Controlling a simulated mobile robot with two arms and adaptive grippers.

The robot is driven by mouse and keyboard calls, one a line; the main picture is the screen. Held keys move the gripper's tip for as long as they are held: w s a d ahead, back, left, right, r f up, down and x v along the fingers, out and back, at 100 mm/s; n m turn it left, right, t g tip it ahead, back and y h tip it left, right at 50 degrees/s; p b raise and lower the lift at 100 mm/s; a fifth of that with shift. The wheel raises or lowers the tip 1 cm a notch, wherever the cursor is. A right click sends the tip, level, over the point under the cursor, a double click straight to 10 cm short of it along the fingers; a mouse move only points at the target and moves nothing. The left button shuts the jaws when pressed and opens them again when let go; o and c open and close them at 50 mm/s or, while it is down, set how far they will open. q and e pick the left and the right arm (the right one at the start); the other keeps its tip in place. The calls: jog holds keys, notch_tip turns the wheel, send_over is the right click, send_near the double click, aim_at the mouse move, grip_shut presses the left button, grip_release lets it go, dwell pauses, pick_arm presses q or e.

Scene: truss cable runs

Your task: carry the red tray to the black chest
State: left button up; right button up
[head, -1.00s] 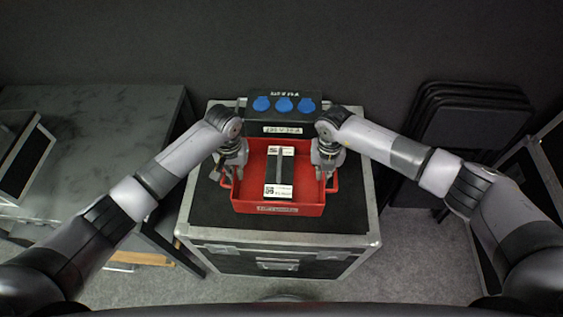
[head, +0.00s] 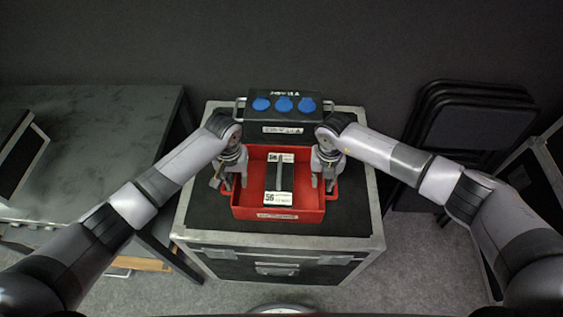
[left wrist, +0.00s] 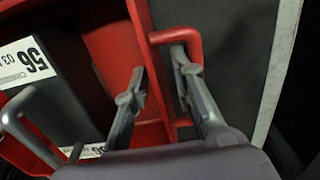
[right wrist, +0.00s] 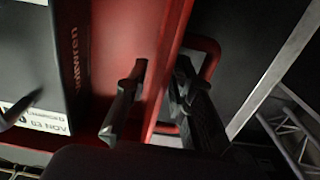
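The red tray (head: 278,213) sits on the top of a black chest (head: 345,215) with metal edges. Inside the tray lies a dark item with a bar handle (head: 280,172) and white labels, one reading 56. My left gripper (head: 230,181) is at the tray's left side; in the left wrist view its fingers (left wrist: 165,82) stand apart on either side of the tray wall, the outer one by the red side handle (left wrist: 178,36). My right gripper (head: 325,182) is at the right side; its fingers (right wrist: 158,88) likewise straddle the wall, with gaps beside it.
A black box with blue round sockets (head: 284,104) stands behind the tray on the chest. A dark grey table (head: 95,130) is at the left. Folded black chairs (head: 470,125) lean at the right. Carpeted floor (head: 425,260) is clear at front right.

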pick_arm(q)
notch_tip(320, 180, up, 7)
jog(key=shift+r, duration=0.45)
pick_arm(e)
jog(key=shift+r, duration=0.15)
notch_tip(320, 180, up, 12)
jog(key=shift+f, duration=0.15)
dwell(0.3)
pick_arm(q)
jog(key=shift+s, duration=0.1)
pick_arm(e)
jog(key=shift+s+f, duration=0.1)
dwell(0.3)
